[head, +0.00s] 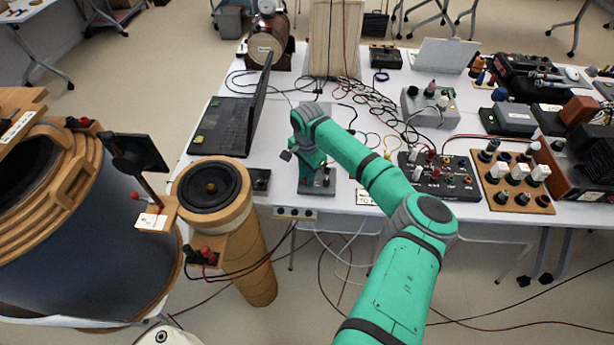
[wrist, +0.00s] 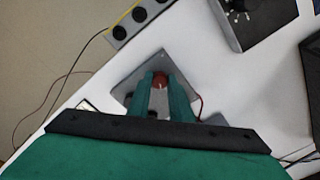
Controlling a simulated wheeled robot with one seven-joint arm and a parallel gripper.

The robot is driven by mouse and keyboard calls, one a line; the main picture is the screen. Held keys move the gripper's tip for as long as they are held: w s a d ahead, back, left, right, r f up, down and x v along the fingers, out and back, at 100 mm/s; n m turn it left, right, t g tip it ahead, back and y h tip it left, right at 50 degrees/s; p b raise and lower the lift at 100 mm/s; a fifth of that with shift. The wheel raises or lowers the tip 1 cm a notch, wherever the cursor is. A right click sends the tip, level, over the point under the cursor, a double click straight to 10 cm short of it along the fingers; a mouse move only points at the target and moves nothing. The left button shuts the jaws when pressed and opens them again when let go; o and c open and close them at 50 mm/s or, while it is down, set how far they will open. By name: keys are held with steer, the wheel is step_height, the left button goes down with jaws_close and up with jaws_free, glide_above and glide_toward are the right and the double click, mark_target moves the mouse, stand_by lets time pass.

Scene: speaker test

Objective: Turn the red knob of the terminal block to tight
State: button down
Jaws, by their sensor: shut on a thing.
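The terminal block is a grey plate (head: 326,188) on the front edge of the white table in the head view, and it shows in the wrist view (wrist: 178,61). Its red knob (wrist: 160,79) is between the tips of my gripper (wrist: 161,86) in the wrist view. My gripper is shut on the red knob, pointing down at the plate. A small pale mark shows on the knob's top. Something dark, perhaps a second knob, is partly hidden between the fingers. In the head view my gripper (head: 315,178) covers the knob.
A socket strip (head: 296,213) runs along the table's front edge. A small black box (head: 258,181) stands left of the plate, and a black panel with several knobs (head: 455,185) stands to the right. A laptop (head: 222,125) is behind on the left. A round speaker (head: 211,187) stands before the table.

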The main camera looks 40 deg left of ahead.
steer(key=m, duration=0.6)
steer(key=shift+a, duration=0.1)
steer(key=m, duration=0.6)
steer(key=shift+m, duration=0.3)
steer(key=m, duration=0.5)
steer(key=shift+w+a, duration=0.1)
steer(key=m, duration=0.7)
steer(key=shift+r, duration=0.1)
steer(key=m, duration=0.7)
steer(key=shift+w, duration=0.1)
steer(key=m, duration=0.6)
steer(key=shift+m, duration=0.3)
steer(key=m, duration=0.4)
steer(key=shift+d+m, duration=0.2)
steer(key=shift+m, duration=2.5)
